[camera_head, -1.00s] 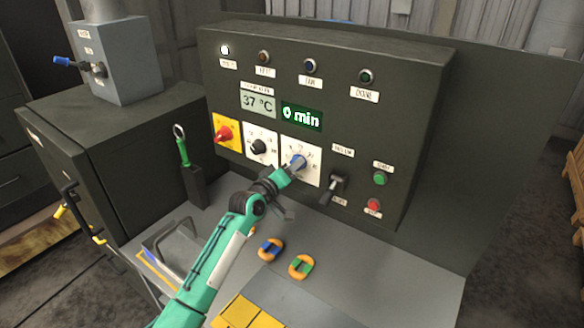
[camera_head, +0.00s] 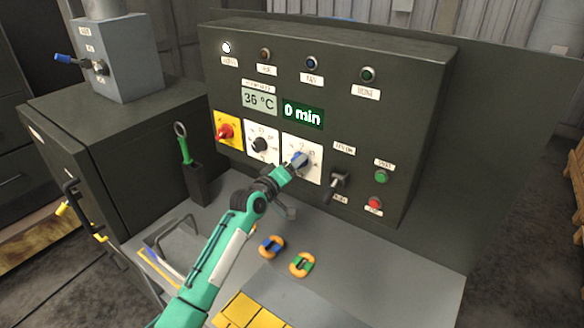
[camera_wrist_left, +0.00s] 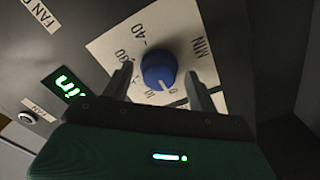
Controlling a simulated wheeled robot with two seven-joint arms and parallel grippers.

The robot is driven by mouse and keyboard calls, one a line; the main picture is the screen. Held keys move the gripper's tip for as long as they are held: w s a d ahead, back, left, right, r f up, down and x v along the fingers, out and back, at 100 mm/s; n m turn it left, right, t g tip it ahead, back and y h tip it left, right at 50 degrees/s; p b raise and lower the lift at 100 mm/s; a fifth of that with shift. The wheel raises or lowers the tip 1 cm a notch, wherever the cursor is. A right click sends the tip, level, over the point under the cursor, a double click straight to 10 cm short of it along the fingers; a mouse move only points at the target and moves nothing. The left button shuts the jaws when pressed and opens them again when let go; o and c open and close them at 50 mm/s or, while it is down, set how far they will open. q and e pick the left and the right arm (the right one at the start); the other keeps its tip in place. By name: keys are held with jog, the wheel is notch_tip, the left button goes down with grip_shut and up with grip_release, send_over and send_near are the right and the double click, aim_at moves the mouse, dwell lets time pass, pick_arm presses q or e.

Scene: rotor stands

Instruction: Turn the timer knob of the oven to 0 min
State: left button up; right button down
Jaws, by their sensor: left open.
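The blue timer knob (camera_head: 299,159) sits on a white dial plate (camera_head: 309,145) on the dark control panel. In the left wrist view the knob (camera_wrist_left: 158,70) shows large, with its white pointer line toward the low end of the scale, close to the 0 mark. The green display (camera_head: 302,113) above it reads 0 min. My left gripper (camera_head: 294,168) is at the dial. In the wrist view its two fingers (camera_wrist_left: 160,84) are open, one on each side of the knob, with gaps to it. My right gripper is not in view.
A black knob (camera_head: 260,144) and a red switch (camera_head: 225,130) sit left of the dial. A black lever (camera_head: 337,185) and green (camera_head: 381,177) and red buttons (camera_head: 375,204) lie right. Orange-rimmed pieces (camera_head: 302,264) rest on the grey table below.

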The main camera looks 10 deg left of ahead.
pick_arm(q)
jog(key=shift+s, duration=0.1)
jog(key=b+v, duration=0.4)
jog(key=v, duration=0.9)
jog(key=shift+s+b, duration=0.3)
jog(key=shift+a, duration=0.15)
